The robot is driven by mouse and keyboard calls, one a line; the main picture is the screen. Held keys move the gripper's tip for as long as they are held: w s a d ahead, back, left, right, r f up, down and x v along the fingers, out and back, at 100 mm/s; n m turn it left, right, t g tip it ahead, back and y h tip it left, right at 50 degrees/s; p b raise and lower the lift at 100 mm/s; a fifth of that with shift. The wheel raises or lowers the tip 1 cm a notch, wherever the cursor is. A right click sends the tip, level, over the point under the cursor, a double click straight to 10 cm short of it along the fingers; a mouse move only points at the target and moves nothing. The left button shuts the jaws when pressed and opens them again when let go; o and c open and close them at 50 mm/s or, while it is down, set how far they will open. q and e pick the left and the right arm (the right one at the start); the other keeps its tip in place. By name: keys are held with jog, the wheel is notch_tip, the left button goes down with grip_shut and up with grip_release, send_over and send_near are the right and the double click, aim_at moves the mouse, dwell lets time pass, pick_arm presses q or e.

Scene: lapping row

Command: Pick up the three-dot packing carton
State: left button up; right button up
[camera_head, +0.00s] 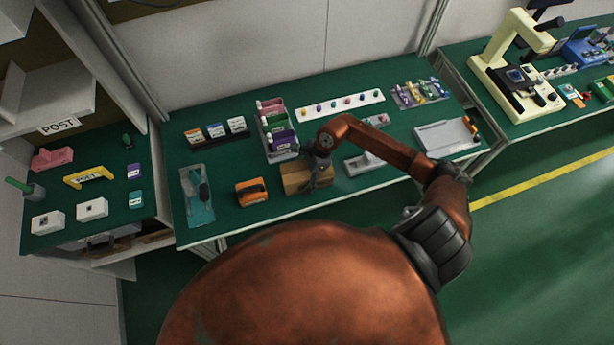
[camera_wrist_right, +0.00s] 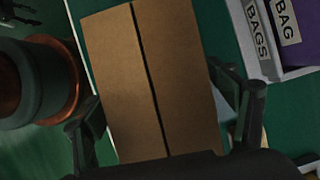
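A plain brown packing carton (camera_head: 296,177) stands near the front edge of the middle table. It fills the centre of the right wrist view (camera_wrist_right: 150,75), where a dark seam runs along its top. I see no dots on its visible faces. My right gripper (camera_head: 319,178) is over the carton. In the right wrist view my right gripper (camera_wrist_right: 168,118) is open, one finger beside each long side of the carton; contact cannot be told. Dark finger-like parts at the upper left corner of that view may be my left gripper, mostly cut off.
A bin of labelled bags (camera_head: 281,140) stands just behind the carton. An orange-and-black object (camera_head: 251,191) lies to its left, a grey metal device (camera_head: 364,164) to its right. A grey tray (camera_head: 447,137) sits at the table's right end. Bare green surface lies between them.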

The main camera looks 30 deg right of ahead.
jog(key=c, duration=1.2)
jog(key=shift+o, duration=0.2)
jog(key=shift+r, duration=0.15)
